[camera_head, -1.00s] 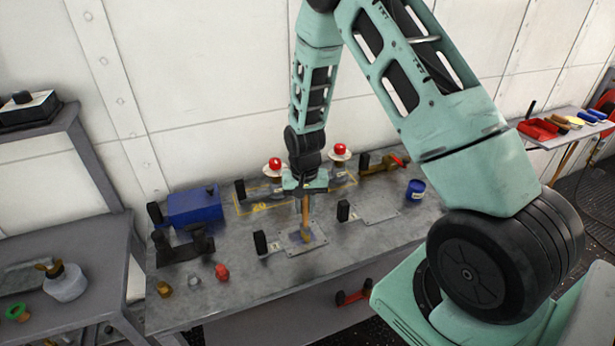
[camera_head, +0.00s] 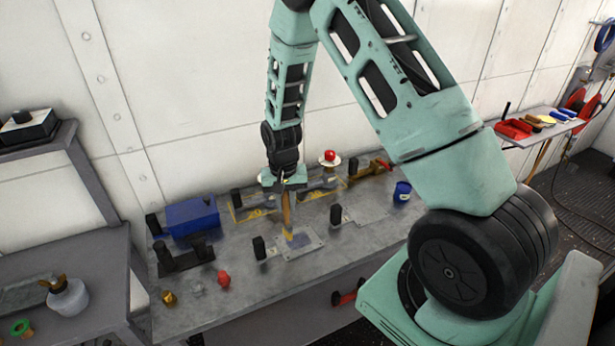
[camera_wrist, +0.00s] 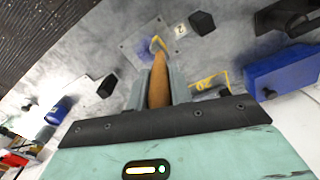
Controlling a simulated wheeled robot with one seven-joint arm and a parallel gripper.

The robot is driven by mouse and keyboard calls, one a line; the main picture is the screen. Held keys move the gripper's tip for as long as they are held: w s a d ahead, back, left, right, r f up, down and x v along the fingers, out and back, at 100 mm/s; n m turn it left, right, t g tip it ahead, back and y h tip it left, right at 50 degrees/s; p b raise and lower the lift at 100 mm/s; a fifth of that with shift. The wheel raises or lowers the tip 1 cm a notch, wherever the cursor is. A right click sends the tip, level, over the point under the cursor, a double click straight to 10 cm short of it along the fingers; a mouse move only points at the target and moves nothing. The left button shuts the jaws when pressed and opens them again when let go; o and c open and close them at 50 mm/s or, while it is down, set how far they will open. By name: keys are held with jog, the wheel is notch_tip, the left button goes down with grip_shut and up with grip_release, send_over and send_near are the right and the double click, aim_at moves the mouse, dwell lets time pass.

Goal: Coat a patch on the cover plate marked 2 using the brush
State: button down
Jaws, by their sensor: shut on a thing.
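My gripper (camera_head: 286,187) is shut on the brush (camera_head: 287,212), with its wooden handle upright between the fingers. The brush also shows in the wrist view (camera_wrist: 158,88), its yellowish tip pointing at the plate. The cover plate marked 2 (camera_head: 312,250) lies flat on the bench under the brush; its label "2" (camera_wrist: 181,29) is readable in the wrist view. A bluish patch (camera_head: 302,240) shows on the plate, just right of the brush tip. The tip is at or very close to the plate; exact contact cannot be told.
A second grey plate (camera_head: 372,216) with a black block (camera_head: 336,214) lies to the right. Another black block (camera_head: 259,247) stands left of plate 2. A blue box (camera_head: 192,215), a blue cup (camera_head: 402,192) and a red knob (camera_head: 224,279) are also on the bench.

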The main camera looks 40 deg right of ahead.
notch_tip(320, 180, up, 3)
jog(key=shift+f+p, duration=0.1)
jog(key=shift+p, duration=0.6)
dwell(0.4)
